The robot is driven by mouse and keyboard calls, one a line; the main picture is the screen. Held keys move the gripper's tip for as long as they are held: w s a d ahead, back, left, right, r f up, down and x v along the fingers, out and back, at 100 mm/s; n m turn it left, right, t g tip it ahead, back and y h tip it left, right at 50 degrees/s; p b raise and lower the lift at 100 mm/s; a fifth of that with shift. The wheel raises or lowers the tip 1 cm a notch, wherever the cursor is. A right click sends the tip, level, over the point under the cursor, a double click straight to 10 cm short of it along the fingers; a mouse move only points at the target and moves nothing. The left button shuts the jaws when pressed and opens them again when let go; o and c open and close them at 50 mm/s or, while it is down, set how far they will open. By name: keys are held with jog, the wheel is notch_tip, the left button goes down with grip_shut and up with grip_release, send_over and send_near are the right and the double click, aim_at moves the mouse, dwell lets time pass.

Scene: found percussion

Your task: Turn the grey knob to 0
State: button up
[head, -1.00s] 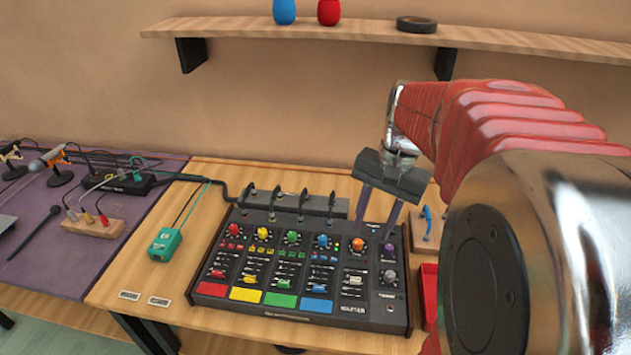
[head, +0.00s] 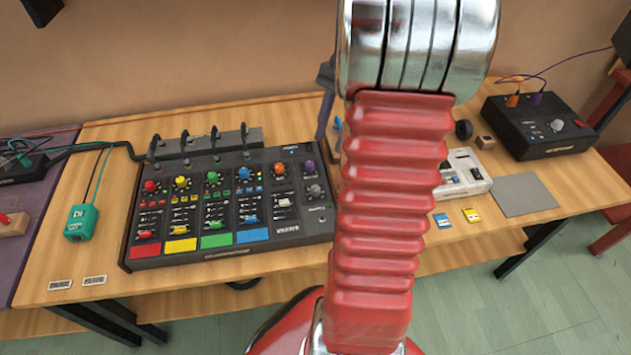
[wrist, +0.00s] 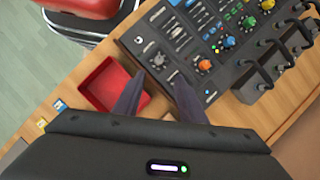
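A black mixer (head: 140,248) with coloured knobs, sliders and pads stands on the wooden table. Its grey knob (head: 315,191) is at the right side, below the purple knob (head: 309,167). The grey knob also shows in the wrist view (wrist: 158,60), just beyond my fingertips; I cannot read its setting. My gripper (wrist: 160,78) is open, with its two dark fingers apart and nothing visible between them. In the head view my arm hides most of the gripper. Another grey knob (head: 557,125) sits on a black box (head: 540,148) at the right.
A red tray (wrist: 112,84) lies beside the mixer, close to my left finger in the wrist view. Several cables and plugs stand along the mixer's back edge. A green box (head: 81,222) is left of the mixer. A grey mat (head: 524,194) lies at the right.

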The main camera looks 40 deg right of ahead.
aim_at(315, 187)
jog(key=shift+f, duration=0.1)
jog(key=x, duration=1.3)
jog(key=shift+a+f, duration=0.1)
jog(key=shift+f, duration=0.15)
jog(key=shift+c, duration=0.2)
grip_shut()
